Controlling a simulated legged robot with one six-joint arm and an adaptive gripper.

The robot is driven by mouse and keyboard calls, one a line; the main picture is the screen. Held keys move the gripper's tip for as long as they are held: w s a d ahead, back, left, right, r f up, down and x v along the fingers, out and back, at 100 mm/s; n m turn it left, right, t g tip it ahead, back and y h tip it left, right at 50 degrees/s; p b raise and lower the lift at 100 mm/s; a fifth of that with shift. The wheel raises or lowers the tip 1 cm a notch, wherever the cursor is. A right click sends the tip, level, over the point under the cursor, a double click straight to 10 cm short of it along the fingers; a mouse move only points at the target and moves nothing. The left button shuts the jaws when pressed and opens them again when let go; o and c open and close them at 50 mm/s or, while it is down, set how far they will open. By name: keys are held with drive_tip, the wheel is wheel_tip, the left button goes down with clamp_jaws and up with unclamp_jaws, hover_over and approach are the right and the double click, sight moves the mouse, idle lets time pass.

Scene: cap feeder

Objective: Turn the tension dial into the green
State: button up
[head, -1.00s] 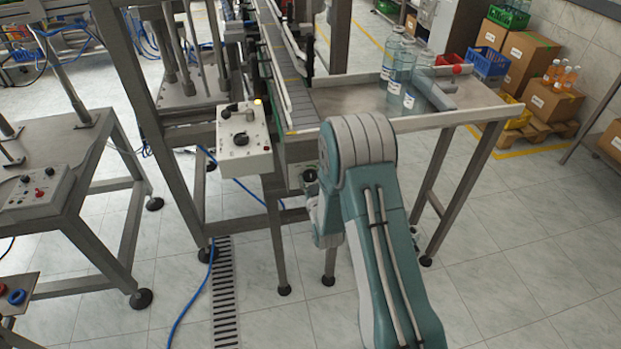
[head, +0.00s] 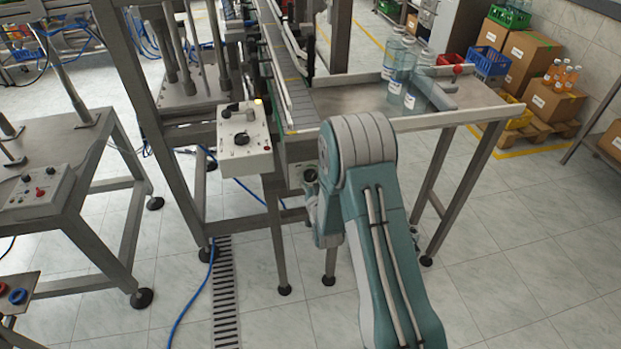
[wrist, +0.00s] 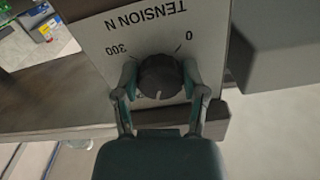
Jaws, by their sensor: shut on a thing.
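The tension dial (wrist: 160,78) is a dark round knob on a pale plate (wrist: 105,45) marked "TENSION N", "300" and "0", which reads upside down in the wrist view. A light pointer mark on the knob faces the bottom of the picture. My gripper (wrist: 161,76) is shut on the dial, with one finger on each side of it. No green zone can be made out; my gripper covers the area below the knob. In the head view the dial (head: 310,175) shows on the conveyor's end beside my arm, which hides most of the gripper.
A control box (head: 243,140) with another black knob and a lamp hangs to the left. A conveyor (head: 287,80) leads to a metal table (head: 345,97) holding clear bottles (head: 403,68). A grey block (wrist: 280,45) sits right of the plate in the wrist view.

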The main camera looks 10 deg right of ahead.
drive_tip(key=shift+s+f, duration=0.15)
drive_tip(key=shift+f, duration=0.2)
drive_tip(key=o, duration=1)
drive_tip(key=shift+o, duration=0.7)
drive_tip(key=shift+r, duration=0.15)
drive_tip(key=s, duration=1.1)
drive_tip(key=shift+s, duration=0.35)
drive_tip(key=shift+a, duration=0.1)
